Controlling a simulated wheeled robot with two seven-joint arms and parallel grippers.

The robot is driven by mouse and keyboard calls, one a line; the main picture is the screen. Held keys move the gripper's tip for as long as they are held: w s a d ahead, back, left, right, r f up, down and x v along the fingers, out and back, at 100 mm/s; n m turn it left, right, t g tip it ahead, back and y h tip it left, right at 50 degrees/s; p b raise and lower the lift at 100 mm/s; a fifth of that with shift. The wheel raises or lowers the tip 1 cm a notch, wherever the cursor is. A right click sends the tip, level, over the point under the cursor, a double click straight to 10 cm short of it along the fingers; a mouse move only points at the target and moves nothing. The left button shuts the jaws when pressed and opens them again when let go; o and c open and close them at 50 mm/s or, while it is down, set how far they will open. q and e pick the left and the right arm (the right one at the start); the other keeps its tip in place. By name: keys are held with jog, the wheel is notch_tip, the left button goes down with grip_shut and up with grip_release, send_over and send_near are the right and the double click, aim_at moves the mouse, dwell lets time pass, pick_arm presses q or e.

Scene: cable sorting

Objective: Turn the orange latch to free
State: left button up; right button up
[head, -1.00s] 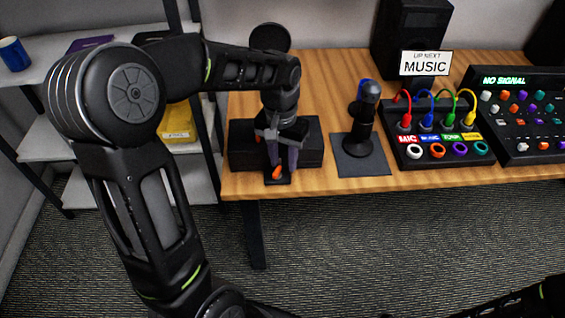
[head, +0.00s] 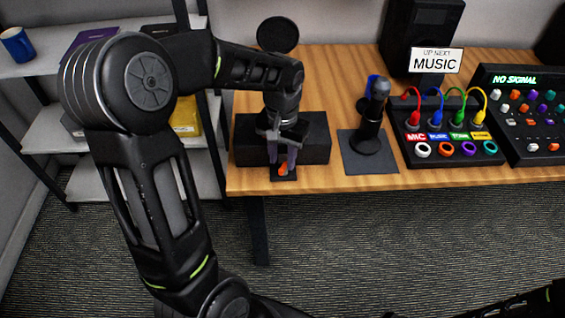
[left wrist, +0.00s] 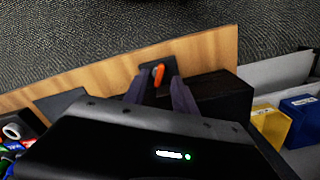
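The orange latch (head: 284,169) is a small lever on a dark plate at the front edge of the wooden table, in front of a black box (head: 315,140). It also shows in the left wrist view (left wrist: 158,74), tilted a little, between and just beyond the fingertips. My left gripper (head: 282,163) points down at the latch, its two purple-grey fingers apart, one on either side. In the left wrist view the left gripper (left wrist: 156,84) shows a clear gap between the fingers. I cannot tell whether a finger touches the latch. My right gripper is out of view.
A microphone (head: 371,120) stands on a dark mat (head: 385,165) to the right. Beyond it are a cable box (head: 450,154) with coloured plugs and a button console (head: 540,128). A shelf (head: 100,190) stands at left. The table's front edge is close to the latch.

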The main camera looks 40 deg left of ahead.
aim_at(283, 169)
pick_arm(q)
jog(key=shift+f, duration=1.25)
grip_shut()
